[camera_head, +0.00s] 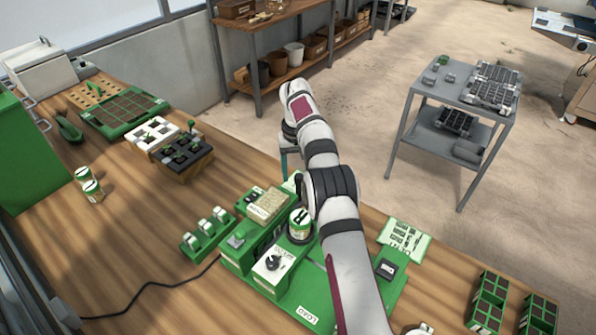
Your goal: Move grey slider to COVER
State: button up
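The green seeder (318,290) stands on the wooden bench, partly hidden by my arm. A small grey block (237,241), which may be the grey slider, sits on its left part. A white plate with a black knob (273,264) is right of this block, and a green-and-white can (299,223) stands upright behind the plate. A label on the front edge appears to read LOAD; I cannot make out a COVER mark. My gripper (287,166) is small and partly hidden behind my arm, beyond the seeder. Its finger opening does not show.
A green rack with several white-topped pieces (208,231) stands left of the seeder. Two cans (88,184), seedling trays (184,157) and a green grid tray (124,112) lie farther left. Green cell blocks (487,302) are at right. Bench at front left is mostly clear, crossed by a black cable.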

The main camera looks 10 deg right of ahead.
jog(key=r, duration=0.4)
jog(key=shift+s+d+r, duration=0.1)
jog(key=shift+d+r, duration=0.1)
jog(key=shift+d, duration=0.05)
jog(key=s+d+r, duration=0.6)
jog(key=d, duration=0.3)
jog(key=shift+d+r, duration=0.3)
jog(key=s+a+r+m, duration=0.1)
jog(key=s+a+r, duration=0.15)
jog(key=s, duration=0.35)
jog(key=s+a+r+m+y, duration=0.1)
jog(key=s+a+r, duration=0.1)
jog(key=s+a, duration=0.35)
jog(key=s+a+r+m, duration=0.1)
jog(key=s+r, duration=0.2)
jog(key=s, duration=0.5)
jog(key=s+a+f+m, duration=0.1)
jog(key=s+a+f, duration=0.1)
jog(key=s, duration=0.7)
jog(key=s+a+f+m, duration=0.1)
jog(key=s+a+f, duration=0.1)
jog(key=s+f, duration=0.3)
jog(key=s, duration=0.4)
jog(key=shift+s+a+m+y, duration=0.2)
jog(key=shift+s+m+y, duration=0.1)
jog(key=shift+s+y, duration=0.1)
